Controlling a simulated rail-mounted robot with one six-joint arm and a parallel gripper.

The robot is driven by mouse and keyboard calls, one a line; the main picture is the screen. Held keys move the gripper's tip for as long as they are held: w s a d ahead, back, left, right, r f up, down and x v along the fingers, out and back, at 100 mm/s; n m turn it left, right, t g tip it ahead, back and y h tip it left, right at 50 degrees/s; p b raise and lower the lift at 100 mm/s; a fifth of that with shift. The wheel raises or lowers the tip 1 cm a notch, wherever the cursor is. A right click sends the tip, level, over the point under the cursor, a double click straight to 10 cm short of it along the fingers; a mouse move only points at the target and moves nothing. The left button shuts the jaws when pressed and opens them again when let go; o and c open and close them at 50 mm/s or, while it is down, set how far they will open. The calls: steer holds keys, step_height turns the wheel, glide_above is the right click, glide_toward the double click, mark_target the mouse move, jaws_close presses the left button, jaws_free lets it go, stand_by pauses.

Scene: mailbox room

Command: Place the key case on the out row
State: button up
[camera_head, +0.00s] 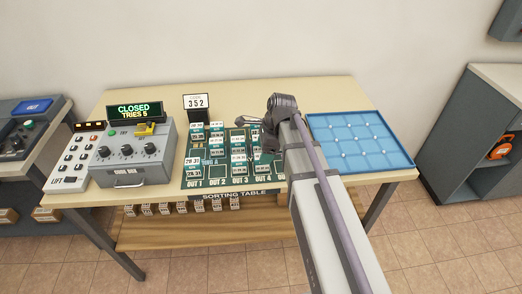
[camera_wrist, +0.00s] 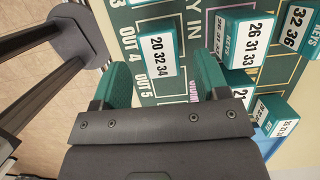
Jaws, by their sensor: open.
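My gripper (camera_wrist: 162,64) shows in the wrist view with its two teal-padded fingers spread apart. A white-topped teal key case (camera_wrist: 157,48) marked "20 32 34" lies on the green mat between and just ahead of the fingertips. I cannot tell whether either finger touches it. The OUT 4 and OUT 5 labels are printed to its left. In the head view the sorting mat (camera_head: 220,183) has OUT labels along its front edge; my arm hides its right end and most of my gripper. Which key case the task means is not clear.
More key cases, such as "26 31 33" (camera_wrist: 246,42) and "32 36" (camera_wrist: 298,25), stand close on the right. In the head view, a grey control box (camera_head: 130,160) is left of the mat, a code sign (camera_head: 197,103) behind it and a blue padded tray (camera_head: 360,140) right.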

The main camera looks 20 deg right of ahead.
steer(key=p+v, duration=0.5)
steer(key=v, duration=0.2)
steer(key=s+a+n+h, duration=0.3)
steer(key=s+n, duration=1)
steer(key=n, duration=0.6)
steer(key=shift+a+f+n+g, duration=0.15)
steer(key=shift+f+n+g, duration=0.15)
steer(key=shift+f+n, duration=0.1)
